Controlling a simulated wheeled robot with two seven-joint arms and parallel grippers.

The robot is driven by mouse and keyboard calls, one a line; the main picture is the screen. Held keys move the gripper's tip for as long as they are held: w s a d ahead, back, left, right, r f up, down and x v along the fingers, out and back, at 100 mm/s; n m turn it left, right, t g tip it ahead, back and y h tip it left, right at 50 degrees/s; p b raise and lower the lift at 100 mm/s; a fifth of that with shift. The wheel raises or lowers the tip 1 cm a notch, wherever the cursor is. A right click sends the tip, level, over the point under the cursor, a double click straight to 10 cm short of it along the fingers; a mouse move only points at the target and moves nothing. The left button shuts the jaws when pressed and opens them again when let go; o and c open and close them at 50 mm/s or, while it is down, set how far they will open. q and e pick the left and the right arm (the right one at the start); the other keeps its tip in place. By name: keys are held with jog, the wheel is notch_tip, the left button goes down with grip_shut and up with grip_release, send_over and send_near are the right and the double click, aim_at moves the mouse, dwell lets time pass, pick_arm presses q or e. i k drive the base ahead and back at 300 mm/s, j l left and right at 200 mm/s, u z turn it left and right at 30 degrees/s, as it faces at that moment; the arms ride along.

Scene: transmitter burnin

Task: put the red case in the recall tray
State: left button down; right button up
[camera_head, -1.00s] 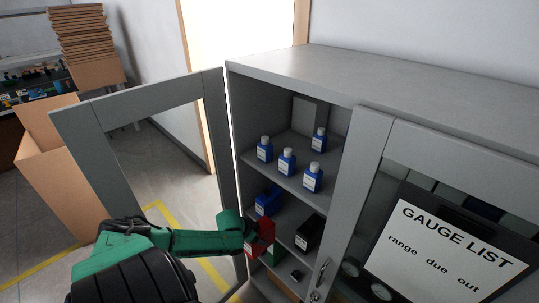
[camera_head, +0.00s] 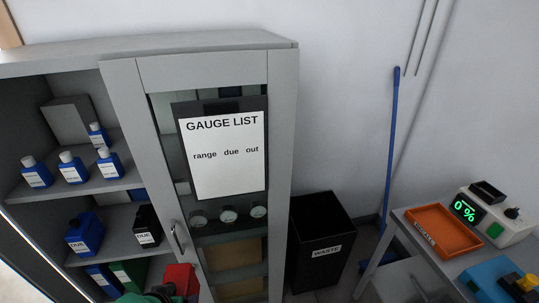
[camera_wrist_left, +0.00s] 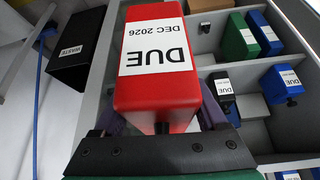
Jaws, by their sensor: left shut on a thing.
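The red case (camera_head: 181,279) shows at the bottom of the head view, in front of the cabinet's lower door edge. In the left wrist view the red case (camera_wrist_left: 158,92) fills the middle, its white label reading "DUE DEC 2026". My left gripper (camera_wrist_left: 160,118) is shut on it, with a finger on each side. In the head view, only a green part of my left arm shows beside the case, at the bottom edge. An orange tray (camera_head: 436,249) with a small white label lies on the table at the right, apart from the case. My right gripper is out of view.
The grey cabinet (camera_head: 283,110) has blue bottles and blue, black and green cases on its open shelves. A black waste bin (camera_head: 318,238) stands between cabinet and table. A scale (camera_head: 497,215) and a blue box (camera_head: 499,276) flank the tray.

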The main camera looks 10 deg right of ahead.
aim_at(436, 224)
jog(key=l+z, duration=0.15)
jog(key=z, duration=0.3)
jog(key=i+l+z, duration=0.1)
jog(key=z, duration=0.3)
jog(key=i+l+z, duration=0.1)
jog(key=z, duration=0.35)
jog(key=i+z, duration=0.15)
jog(key=z, duration=0.25)
jog(key=i+z, duration=0.1)
jog(key=z, duration=0.35)
